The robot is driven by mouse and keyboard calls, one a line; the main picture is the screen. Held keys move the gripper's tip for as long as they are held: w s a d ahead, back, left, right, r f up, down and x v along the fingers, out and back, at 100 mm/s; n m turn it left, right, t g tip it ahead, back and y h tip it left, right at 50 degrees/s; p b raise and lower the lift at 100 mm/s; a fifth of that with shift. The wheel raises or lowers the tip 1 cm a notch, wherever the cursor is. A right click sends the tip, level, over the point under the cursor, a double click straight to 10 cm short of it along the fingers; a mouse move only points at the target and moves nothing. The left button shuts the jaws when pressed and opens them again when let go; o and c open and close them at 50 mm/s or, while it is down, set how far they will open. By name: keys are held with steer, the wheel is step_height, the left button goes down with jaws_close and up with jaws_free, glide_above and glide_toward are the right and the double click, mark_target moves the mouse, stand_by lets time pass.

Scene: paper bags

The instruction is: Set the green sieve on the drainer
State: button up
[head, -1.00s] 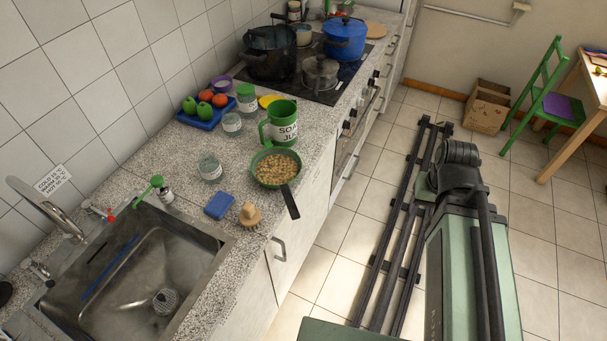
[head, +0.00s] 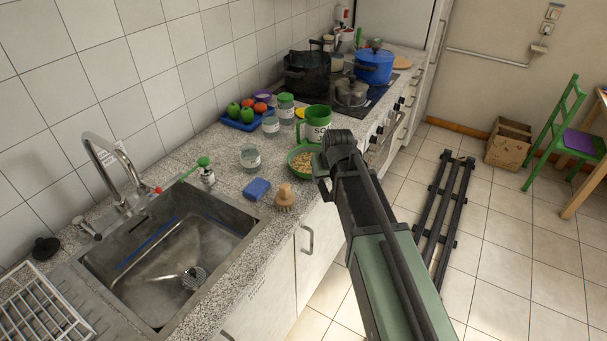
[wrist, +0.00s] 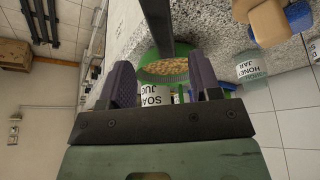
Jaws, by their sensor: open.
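The green sieve (head: 300,160) is full of pale beans or chickpeas and sits on the counter near its front edge. My arm partly covers its right side and handle in the head view. In the wrist view, the sieve's green bowl (wrist: 176,77) appears beyond and between the fingers of my gripper (wrist: 160,64), which is open and holds nothing. The drainer (head: 37,308), a white wire rack, stands left of the sink at the lower left and is cut off by the picture edge.
The sink (head: 175,255) and tap (head: 110,165) lie between sieve and rack. A blue sponge (head: 257,189), a wooden brush (head: 285,197), a soap jug (head: 316,124), jars (head: 250,158) and a blue fruit tray (head: 243,122) stand around the sieve. Pots (head: 374,65) are on the hob.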

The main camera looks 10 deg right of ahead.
mark_target(322, 184)
steer(key=b+x, duration=0.6)
steer(key=x, duration=0.3)
steer(key=shift+a+b, duration=0.2)
steer(key=shift+b, duration=0.2)
steer(key=shift+r, duration=0.15)
jaws_close()
